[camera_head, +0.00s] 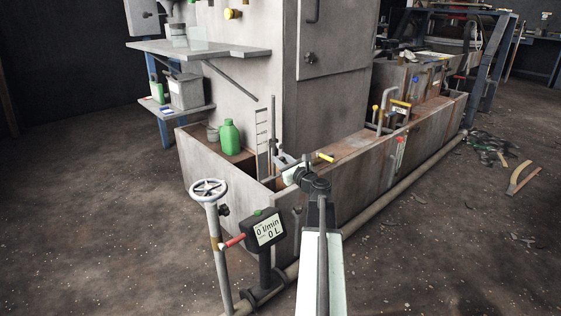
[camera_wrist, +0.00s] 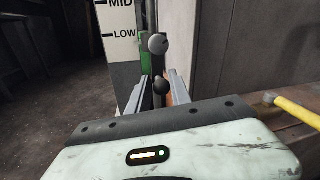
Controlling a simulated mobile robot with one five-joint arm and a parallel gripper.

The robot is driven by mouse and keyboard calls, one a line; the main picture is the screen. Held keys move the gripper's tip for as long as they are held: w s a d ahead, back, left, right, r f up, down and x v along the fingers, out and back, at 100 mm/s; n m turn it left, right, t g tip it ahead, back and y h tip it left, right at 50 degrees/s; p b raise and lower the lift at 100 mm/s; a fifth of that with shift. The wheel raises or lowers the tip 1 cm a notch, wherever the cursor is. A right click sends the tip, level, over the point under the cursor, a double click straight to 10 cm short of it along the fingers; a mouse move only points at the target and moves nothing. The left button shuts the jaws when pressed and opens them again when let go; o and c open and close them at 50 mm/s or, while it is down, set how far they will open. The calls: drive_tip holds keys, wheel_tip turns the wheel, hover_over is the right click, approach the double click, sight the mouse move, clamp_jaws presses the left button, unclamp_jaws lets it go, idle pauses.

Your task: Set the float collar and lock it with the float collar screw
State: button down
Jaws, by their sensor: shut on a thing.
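My gripper (camera_wrist: 161,84) points away from the wrist camera, its two fingers close together at the float rod. A small dark round knob (camera_wrist: 160,87), which looks like the float collar screw, shows between the fingers. The gripper is shut on what seems to be the float collar, mostly hidden behind the knob and fingers. A grey round knob (camera_wrist: 158,43) is just above. In the head view my gripper (camera_head: 290,164) is at the tank's near corner, beside the upright rod (camera_head: 273,125); the collar is too small to make out there.
A white level scale (camera_wrist: 120,30) marked MID and LOW stands left of the rod. A yellow handle (camera_head: 325,157) is close to the right of my gripper. A handwheel (camera_head: 208,188) and flow meter (camera_head: 265,230) stand in front of the tank (camera_head: 350,180). A green bottle (camera_head: 229,137) stands behind.

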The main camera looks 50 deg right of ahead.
drive_tip(key=r+p, duration=0.9)
drive_tip(key=shift+s+d+r, duration=0.15)
drive_tip(key=shift+d+r, duration=0.15)
drive_tip(key=shift+r, duration=0.05)
drive_tip(key=shift+f, duration=0.15)
drive_tip(key=c, duration=1.3)
unclamp_jaws()
drive_tip(key=shift+o, duration=0.2)
drive_tip(key=shift+a, duration=0.1)
drive_tip(key=v, duration=0.7)
drive_tip(key=shift+s+a, duration=0.15)
drive_tip(key=shift+s, duration=0.2)
